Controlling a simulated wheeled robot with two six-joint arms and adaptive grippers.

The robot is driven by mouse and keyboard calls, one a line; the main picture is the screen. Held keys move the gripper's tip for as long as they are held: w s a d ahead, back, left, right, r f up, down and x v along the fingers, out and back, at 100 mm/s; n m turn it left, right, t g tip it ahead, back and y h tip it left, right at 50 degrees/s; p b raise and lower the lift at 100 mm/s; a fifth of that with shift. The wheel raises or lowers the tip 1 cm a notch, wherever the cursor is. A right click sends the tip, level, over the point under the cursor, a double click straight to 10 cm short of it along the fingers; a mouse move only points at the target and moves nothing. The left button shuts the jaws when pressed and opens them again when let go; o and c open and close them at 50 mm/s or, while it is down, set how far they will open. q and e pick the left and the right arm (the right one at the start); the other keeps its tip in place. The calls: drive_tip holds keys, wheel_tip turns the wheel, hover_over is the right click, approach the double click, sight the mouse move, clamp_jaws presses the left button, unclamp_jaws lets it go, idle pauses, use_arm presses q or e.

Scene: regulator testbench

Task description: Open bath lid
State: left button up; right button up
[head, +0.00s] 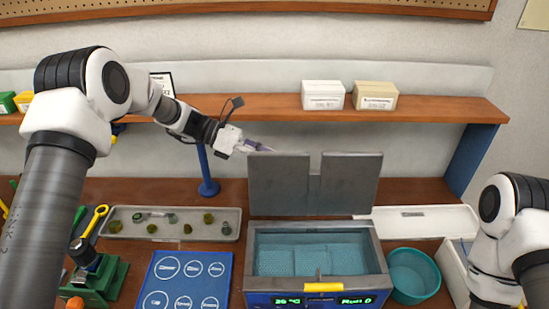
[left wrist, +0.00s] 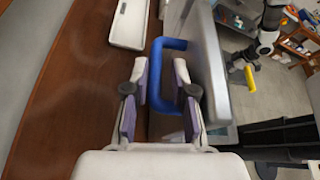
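The bath (head: 256,262) is a grey open box with a blue front panel and pale blue water inside. Its grey lid (head: 278,185) stands upright at the bath's back edge, with a notch in its top. The lid also shows edge-on in the left wrist view (left wrist: 209,70). A blue U-shaped handle (left wrist: 156,75) sticks out from the lid's back side. My left gripper (head: 262,147) is at the lid's upper left corner. In the left wrist view its fingers (left wrist: 157,95) are apart, with the handle's bar between them. My right gripper is outside the head view.
A teal bowl (head: 413,276) stands right of the bath, and a white tray (head: 440,222) lies behind it. A wooden shelf (head: 260,106) with boxes runs above the lid.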

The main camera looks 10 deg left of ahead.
use_arm(q)
drive_tip(key=v, duration=0.9)
drive_tip(key=shift+a, duration=0.25)
